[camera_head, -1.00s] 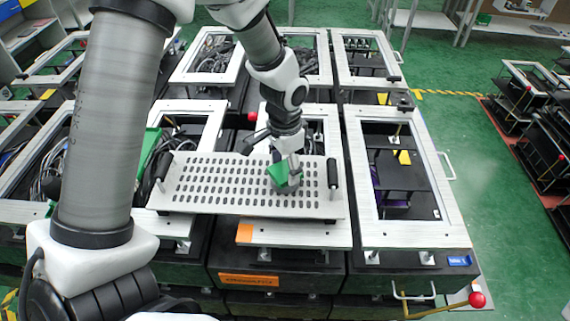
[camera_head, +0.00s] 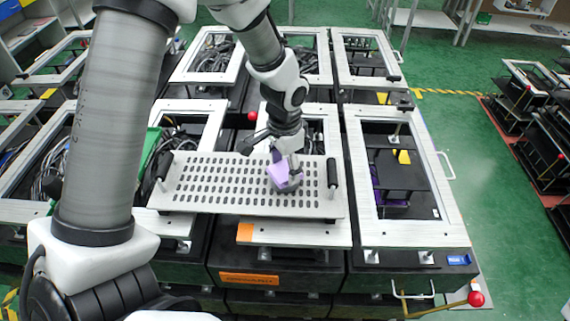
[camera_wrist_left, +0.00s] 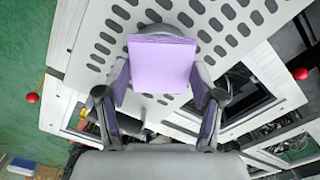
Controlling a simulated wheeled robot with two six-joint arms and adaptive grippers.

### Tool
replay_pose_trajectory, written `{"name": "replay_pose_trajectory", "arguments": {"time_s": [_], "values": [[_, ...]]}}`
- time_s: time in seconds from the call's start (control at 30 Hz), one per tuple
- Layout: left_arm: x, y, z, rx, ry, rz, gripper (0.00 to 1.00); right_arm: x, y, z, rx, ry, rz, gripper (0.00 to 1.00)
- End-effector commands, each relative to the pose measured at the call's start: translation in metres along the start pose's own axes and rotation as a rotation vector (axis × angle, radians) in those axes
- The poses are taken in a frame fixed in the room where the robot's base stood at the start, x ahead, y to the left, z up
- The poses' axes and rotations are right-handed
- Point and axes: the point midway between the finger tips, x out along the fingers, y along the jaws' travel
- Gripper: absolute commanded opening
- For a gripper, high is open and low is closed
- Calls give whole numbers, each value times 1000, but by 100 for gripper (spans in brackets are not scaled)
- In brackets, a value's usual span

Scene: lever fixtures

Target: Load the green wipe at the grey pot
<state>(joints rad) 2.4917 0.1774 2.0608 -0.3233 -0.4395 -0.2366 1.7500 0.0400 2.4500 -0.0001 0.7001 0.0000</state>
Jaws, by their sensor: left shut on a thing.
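My left gripper (camera_head: 284,163) is shut on a purple wipe (camera_head: 280,173) above the perforated tray. The wipe is a flat-faced block; in the left wrist view it (camera_wrist_left: 162,65) sits between the two fingers. No green wipe shows now; the held one looks purple. The grey pot (camera_head: 291,187) is low and round and stands on the right part of the tray, right at the wipe. In the left wrist view its rim (camera_wrist_left: 163,31) shows just past the wipe, which hides most of it. I cannot tell whether wipe and pot touch. My right gripper is not in view.
The light perforated tray (camera_head: 225,198) has black upright handles at its left (camera_head: 164,166) and right (camera_head: 332,172) ends. It lies over framed fixtures with dark insides. A red ball knob (camera_head: 476,299) sticks out at the front right. Green floor is open on the right.

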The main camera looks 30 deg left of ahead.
Motion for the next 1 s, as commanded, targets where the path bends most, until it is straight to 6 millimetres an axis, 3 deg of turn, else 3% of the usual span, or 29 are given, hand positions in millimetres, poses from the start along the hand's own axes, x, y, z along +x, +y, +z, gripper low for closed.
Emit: {"name": "replay_pose_trajectory", "arguments": {"time_s": [0.73, 1.0], "values": [[-69, 0, 0, 0, -1, 1, 38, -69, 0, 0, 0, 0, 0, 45], [-70, 0, 0, 0, -1, 1, 38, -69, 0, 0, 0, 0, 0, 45]]}}
